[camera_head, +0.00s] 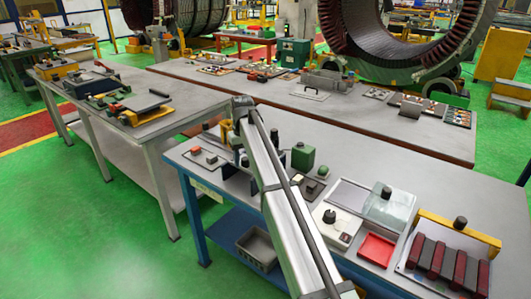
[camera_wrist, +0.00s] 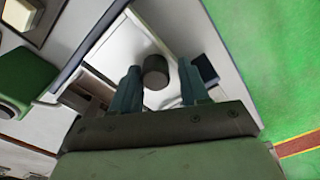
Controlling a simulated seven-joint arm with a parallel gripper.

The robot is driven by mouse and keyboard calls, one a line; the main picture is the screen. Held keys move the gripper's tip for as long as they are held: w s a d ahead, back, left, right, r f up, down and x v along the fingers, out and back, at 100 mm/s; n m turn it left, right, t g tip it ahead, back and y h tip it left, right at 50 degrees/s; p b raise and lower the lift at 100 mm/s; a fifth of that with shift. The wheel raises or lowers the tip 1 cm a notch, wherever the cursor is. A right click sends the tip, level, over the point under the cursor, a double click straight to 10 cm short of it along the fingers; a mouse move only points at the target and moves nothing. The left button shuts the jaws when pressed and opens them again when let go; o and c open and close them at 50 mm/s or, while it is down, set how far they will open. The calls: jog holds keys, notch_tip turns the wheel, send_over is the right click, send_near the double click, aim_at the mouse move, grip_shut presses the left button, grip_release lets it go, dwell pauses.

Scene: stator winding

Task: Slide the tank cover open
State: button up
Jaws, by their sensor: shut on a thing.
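My gripper (camera_wrist: 158,85) shows in the wrist view, with its two dark teal fingers on either side of a dark round knob (camera_wrist: 155,72). It is shut on this knob, which stands over a pale, rimmed surface (camera_wrist: 120,45). The contact is partly hidden, and I cannot tell whether this surface is the tank cover. A pale, translucent box-like cover (camera_head: 388,210) with a black knob (camera_head: 386,192) sits apart, right of a shallow rimmed tray (camera_head: 350,195).
A green box (camera_head: 303,156) stands right of my arm and also shows in the wrist view (camera_wrist: 25,75). A white box with a dial (camera_head: 331,222), a red tray (camera_head: 377,248) and a rack of dark red bars (camera_head: 440,262) stand to the right. A red button box (camera_head: 195,150) is at the left.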

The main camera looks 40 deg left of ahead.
aim_at(243, 160)
jog(key=shift+s+d+f, duration=0.4)
jog(key=shift+d+f, duration=0.2)
jog(key=shift+f, duration=0.1)
jog(key=o, duration=0.6)
jog(key=shift+c, duration=0.2)
jog(key=shift+r, duration=0.1)
jog(key=shift+a+r, duration=0.2)
jog(key=shift+r, duration=0.55)
jog(key=shift+a+r, duration=0.2)
jog(key=shift+r, duration=0.55)
jog(key=shift+w+a+r, duration=0.1)
jog(key=shift+r, duration=1.5)
